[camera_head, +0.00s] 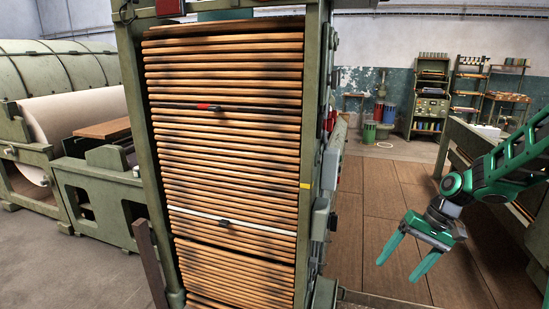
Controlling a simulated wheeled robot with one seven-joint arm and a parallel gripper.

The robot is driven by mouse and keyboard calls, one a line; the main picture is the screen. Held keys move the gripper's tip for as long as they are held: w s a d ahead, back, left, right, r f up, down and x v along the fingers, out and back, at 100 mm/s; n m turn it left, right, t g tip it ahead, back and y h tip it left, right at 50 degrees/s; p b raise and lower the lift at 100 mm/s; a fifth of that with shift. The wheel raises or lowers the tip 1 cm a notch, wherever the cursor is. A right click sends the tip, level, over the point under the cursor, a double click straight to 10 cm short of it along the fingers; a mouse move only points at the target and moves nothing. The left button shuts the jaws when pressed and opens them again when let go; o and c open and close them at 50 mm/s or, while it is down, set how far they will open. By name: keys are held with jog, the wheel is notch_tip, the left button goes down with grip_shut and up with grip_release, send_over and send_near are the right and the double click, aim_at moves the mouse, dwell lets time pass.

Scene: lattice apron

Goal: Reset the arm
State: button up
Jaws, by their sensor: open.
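My gripper (404,261) is at the right of the head view, at the end of my green and black arm (495,172). Its two green fingers are spread apart and point down and to the left. Nothing is between them. It hangs in the air in front of the brown floor panels, to the right of the tall green frame, apart from it. The arm comes in from the right edge and is bent at the wrist.
A tall green frame (142,150) holds a stack of wooden slats (235,150). A large paper roll (75,115) and green machinery stand at left. A green rail structure (465,135) is at right behind my arm. Shelves (432,90) and bins stand far back. Brown floor (385,210) lies open between.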

jog(key=s+d+r+m+h, duration=0.1)
jog(key=s+d+r, duration=0.1)
jog(key=s, duration=0.7)
jog(key=s+d+r+m+h, duration=0.1)
jog(key=s+r, duration=0.3)
jog(key=s, duration=0.6)
jog(key=s+d+r+m+h, duration=0.1)
jog(key=s+d+r+h, duration=0.1)
jog(key=s, duration=0.8)
jog(key=shift+d+r+m+h, duration=0.3)
jog(key=shift+d+r, duration=0.3)
jog(key=shift+r, duration=0.2)
